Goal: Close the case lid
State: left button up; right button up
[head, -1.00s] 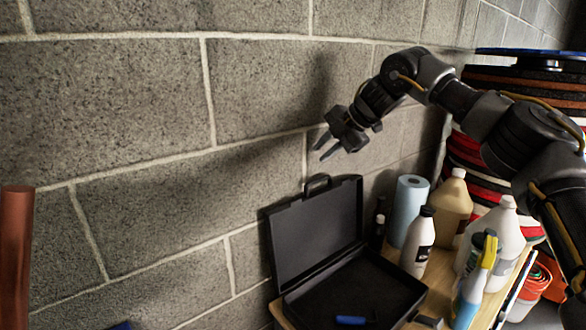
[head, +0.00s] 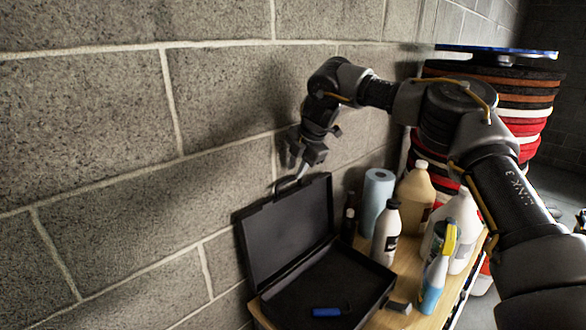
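The black case (head: 372,290) sits on a wooden table with its lid (head: 289,232) standing up, leaning back toward the block wall. A handle (head: 285,185) is on the lid's top edge. A small blue item (head: 327,312) lies inside the case. My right gripper (head: 289,172) points down at the lid's top edge near the handle. Its fingers look apart; whether they touch the handle or lid I cannot tell. My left gripper is not in view.
A blue paper roll (head: 375,200), a white bottle (head: 386,234), jugs (head: 416,196) and a spray bottle (head: 437,268) crowd the table (head: 398,321) right of the case. Stacked pads (head: 505,110) stand behind. The block wall is close behind the lid.

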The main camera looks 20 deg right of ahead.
aim_at(293, 179)
jog(key=shift+p+x, duration=0.45)
jog(key=shift+x, duration=1.1)
grip_shut()
jog(key=shift+a, duration=0.1)
jog(key=shift+s+d+f+b, duration=0.1)
jog(key=shift+s+d+b, duration=0.1)
jog(key=shift+b, duration=0.15)
jog(key=s+d+f+t+y+b, duration=0.1)
jog(key=s+d+t+b, duration=0.2)
jog(key=s+b, duration=0.5)
jog(key=s+d+f+t+y+b, duration=0.1)
jog(key=s+d+t+b, duration=0.2)
jog(key=s+b, duration=0.6)
jog(key=shift+f+t+b, duration=0.3)
jog(key=shift+f+b, duration=0.1)
jog(key=shift+b, duration=4.55)
